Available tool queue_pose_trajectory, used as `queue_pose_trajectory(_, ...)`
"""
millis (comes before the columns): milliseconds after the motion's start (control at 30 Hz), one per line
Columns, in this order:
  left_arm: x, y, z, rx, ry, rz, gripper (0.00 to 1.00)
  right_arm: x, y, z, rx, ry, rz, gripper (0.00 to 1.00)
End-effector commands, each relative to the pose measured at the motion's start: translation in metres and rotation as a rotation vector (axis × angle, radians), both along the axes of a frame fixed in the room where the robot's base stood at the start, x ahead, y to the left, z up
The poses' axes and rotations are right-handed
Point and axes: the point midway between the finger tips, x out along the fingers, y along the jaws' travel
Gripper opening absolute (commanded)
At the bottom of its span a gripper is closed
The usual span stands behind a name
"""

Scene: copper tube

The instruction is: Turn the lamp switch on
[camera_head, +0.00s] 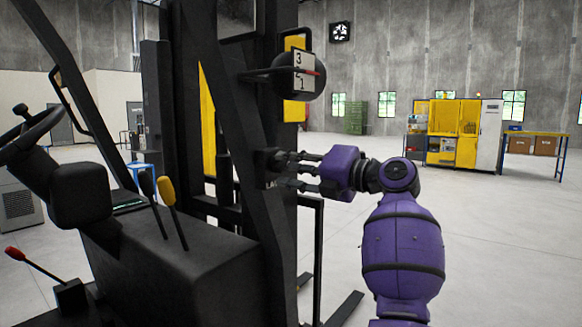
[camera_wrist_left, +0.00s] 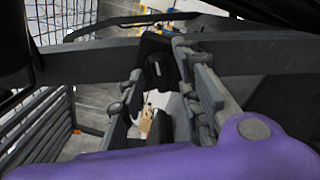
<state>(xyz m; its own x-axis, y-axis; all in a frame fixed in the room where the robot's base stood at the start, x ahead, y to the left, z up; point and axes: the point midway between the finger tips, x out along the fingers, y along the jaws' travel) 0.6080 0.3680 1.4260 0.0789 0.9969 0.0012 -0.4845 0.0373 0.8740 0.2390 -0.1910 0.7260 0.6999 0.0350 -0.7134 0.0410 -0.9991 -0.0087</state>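The lamp switch (camera_head: 266,161) appears as a small black box on the forklift's dark upright post, with a label partly hidden below it. Its rocker detail is too small to read in the head view. In the left wrist view, the black switch housing (camera_wrist_left: 156,68) shows between and beyond the fingertips. My left gripper (camera_head: 292,170), purple with grey fingers, is close to the switch from the right. Its fingers (camera_wrist_left: 158,80) are apart with nothing held between them. I cannot tell whether a fingertip touches the switch. My right gripper is not in view.
A steering wheel (camera_head: 30,133) and levers (camera_head: 167,191) stand at left. Open floor lies to the right, with a yellow cabinet (camera_head: 456,132) and a table (camera_head: 540,133) far back.

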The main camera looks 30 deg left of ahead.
Motion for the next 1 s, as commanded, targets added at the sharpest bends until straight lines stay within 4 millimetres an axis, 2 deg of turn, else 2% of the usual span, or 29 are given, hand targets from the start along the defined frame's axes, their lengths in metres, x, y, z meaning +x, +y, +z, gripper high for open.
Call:
queue_pose_trajectory(267, 0.000, -0.005, 0.000, -0.002, -0.001, -0.001, 0.31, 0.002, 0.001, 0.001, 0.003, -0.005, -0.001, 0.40)
queue_pose_trajectory(367, -0.001, -0.018, 0.000, 0.000, -0.001, -0.002, 0.31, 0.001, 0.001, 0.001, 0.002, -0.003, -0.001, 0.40)
queue_pose_trajectory(733, -0.007, -0.094, 0.000, 0.000, 0.000, -0.004, 0.31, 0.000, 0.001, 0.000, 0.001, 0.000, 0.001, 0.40)
queue_pose_trajectory(900, -0.009, -0.114, 0.000, -0.001, 0.000, 0.000, 0.31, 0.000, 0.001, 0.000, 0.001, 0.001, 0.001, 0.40)
queue_pose_trajectory(1000, -0.009, -0.119, 0.000, -0.001, 0.000, 0.000, 0.31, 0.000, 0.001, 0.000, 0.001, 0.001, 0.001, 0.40)
